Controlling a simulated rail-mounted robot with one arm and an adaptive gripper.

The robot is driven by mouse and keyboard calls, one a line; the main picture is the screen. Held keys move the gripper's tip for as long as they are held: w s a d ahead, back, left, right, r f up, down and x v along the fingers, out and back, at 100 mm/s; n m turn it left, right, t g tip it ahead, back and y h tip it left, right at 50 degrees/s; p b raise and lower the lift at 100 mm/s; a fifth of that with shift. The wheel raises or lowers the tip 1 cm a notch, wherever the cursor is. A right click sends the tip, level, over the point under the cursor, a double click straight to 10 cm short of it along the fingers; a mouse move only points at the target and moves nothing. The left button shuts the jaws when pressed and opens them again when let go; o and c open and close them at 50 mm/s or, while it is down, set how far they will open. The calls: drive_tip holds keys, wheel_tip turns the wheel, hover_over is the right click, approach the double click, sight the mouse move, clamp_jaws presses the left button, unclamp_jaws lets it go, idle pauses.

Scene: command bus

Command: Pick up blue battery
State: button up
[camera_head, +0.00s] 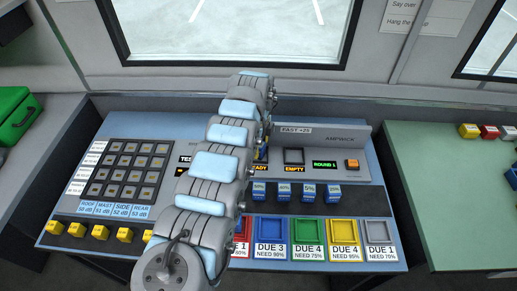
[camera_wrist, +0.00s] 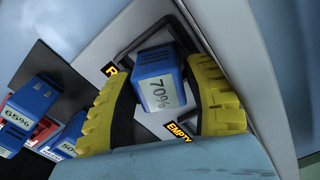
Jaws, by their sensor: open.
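A blue battery (camera_wrist: 152,68) with a white "70%" label is in the middle of the wrist view, by a black-framed slot on a grey panel. My gripper (camera_wrist: 159,74) is open, with one yellow ribbed finger on each side of the battery. I cannot tell whether the fingers touch it. In the head view my arm hides most of the gripper and this battery. Several other blue batteries (camera_head: 283,192) stand in a row on a dark strip; ones labelled "65%" (camera_wrist: 30,105) and "50%" (camera_wrist: 68,140) show at left in the wrist view.
A square slot (camera_head: 293,157) marked "EMPTY" is on the raised panel, right of my gripper. Coloured bays (camera_head: 306,230) line the console's front. A key grid (camera_head: 128,172) and yellow blocks (camera_head: 100,232) are at left. A green table (camera_head: 445,200) stands at right.

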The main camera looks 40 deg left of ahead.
clamp_jaws()
wheel_tip(320, 180, up, 3)
drive_tip(key=shift+f, duration=0.1)
drive_tip(key=shift+s+a+r, duration=0.1)
drive_tip(key=shift+s+r, duration=0.05)
drive_tip(key=shift+r, duration=0.25)
drive_tip(key=s+r+b, duration=0.9)
drive_tip(key=s, duration=0.4)
drive_tip(key=shift+s, duration=0.3)
idle(0.5)
